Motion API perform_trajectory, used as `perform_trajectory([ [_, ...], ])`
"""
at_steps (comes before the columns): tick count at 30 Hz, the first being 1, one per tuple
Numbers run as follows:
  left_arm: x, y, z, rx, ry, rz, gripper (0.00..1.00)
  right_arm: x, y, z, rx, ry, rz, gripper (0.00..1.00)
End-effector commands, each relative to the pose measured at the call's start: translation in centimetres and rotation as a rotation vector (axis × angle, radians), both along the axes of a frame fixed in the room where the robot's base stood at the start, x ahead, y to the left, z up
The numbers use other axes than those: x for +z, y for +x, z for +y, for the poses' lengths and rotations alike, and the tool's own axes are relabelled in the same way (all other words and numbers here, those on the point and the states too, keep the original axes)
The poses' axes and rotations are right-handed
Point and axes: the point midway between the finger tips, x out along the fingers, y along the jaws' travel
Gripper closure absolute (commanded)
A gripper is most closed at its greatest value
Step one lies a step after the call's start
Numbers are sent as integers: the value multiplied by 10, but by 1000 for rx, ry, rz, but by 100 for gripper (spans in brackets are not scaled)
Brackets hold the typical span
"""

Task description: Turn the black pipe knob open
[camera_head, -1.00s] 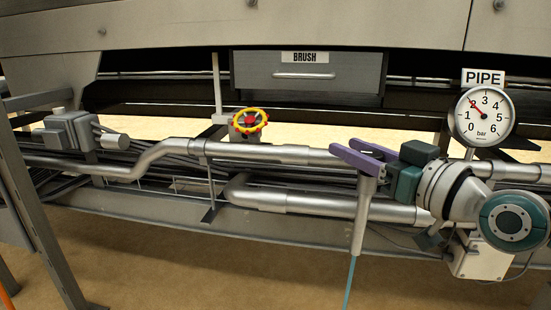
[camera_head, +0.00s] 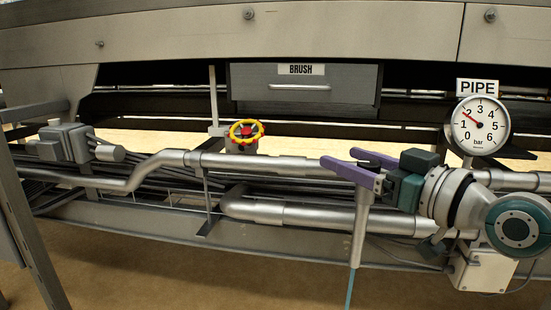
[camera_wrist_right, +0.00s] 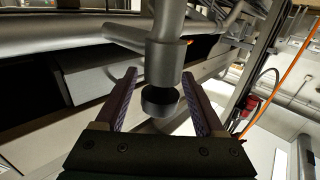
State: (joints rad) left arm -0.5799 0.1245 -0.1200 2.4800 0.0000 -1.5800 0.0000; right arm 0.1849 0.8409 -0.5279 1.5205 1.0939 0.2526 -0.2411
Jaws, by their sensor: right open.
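The black pipe knob (camera_wrist_right: 160,98) shows in the right wrist view as a short dark cylinder at the end of a grey pipe fitting. In the head view only a dark part of it (camera_head: 374,158) shows, between the purple fingers. My right gripper (camera_head: 340,159) is open, with one finger on each side of the knob. In the right wrist view its two fingers (camera_wrist_right: 159,74) stand apart with the knob between them. I cannot tell whether either finger touches it. My left gripper is not in view.
A pressure gauge (camera_head: 480,125) labelled PIPE stands at right, its needle a little below 2. A red and yellow handwheel (camera_head: 245,131) stands left of my gripper. Silver pipes (camera_head: 300,215) run across below. A grey BRUSH drawer (camera_head: 300,88) is behind.

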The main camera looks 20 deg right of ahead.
Motion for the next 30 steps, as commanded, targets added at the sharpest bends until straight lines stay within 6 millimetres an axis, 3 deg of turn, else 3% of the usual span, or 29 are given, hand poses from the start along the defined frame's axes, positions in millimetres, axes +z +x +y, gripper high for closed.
perform_trajectory([
  [18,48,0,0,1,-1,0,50,2,-88,-23,0,-2,4,29],
  [30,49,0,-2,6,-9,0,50,0,-95,-24,1,-1,0,29],
])
